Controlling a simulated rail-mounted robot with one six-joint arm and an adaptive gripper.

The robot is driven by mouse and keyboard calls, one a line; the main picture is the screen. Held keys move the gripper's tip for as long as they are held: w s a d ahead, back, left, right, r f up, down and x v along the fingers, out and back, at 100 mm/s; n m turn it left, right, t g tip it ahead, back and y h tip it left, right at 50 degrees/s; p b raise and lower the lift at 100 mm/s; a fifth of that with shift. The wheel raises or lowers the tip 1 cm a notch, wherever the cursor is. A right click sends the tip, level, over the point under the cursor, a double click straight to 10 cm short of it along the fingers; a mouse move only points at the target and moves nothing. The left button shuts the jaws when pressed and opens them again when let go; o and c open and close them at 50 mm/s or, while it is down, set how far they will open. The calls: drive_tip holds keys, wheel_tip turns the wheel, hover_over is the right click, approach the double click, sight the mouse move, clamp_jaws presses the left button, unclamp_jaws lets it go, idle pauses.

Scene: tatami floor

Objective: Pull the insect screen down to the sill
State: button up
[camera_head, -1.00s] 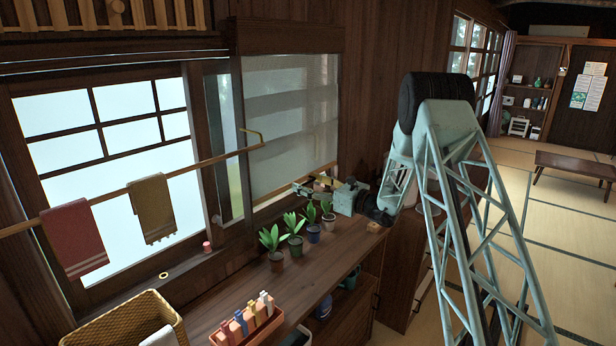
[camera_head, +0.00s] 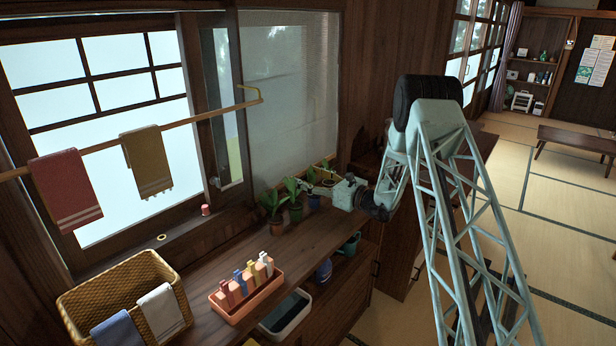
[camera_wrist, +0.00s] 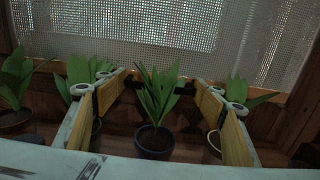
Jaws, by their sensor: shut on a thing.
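The insect screen (camera_head: 290,95) is a grey mesh hanging over the right-hand window, lowered far enough to cover most of it. Its pale wooden bottom bar (camera_head: 329,166) runs low, just behind the potted plants; the mesh (camera_wrist: 160,30) and the bar also show in the wrist view. My gripper (camera_head: 330,190) is at the bar, above the counter. In the wrist view its two yellow-padded fingers (camera_wrist: 165,88) are set wide, closed on the ends of a dark pull on the bar. The plants hide the sill beneath the screen, so any gap there is unclear.
Several potted plants (camera_head: 296,205) stand on the counter (camera_head: 215,270) under the bar; one blue pot (camera_wrist: 154,143) is between my fingers in the wrist view. A towel rod (camera_head: 110,143) crosses the left window.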

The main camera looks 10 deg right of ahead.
drive_tip(key=o, duration=1.1)
drive_tip(key=shift+c, duration=0.2)
drive_tip(key=shift+s+d, duration=0.1)
drive_tip(key=v, duration=1.1)
drive_tip(key=shift+s+d, duration=0.2)
drive_tip(key=shift+s, duration=0.05)
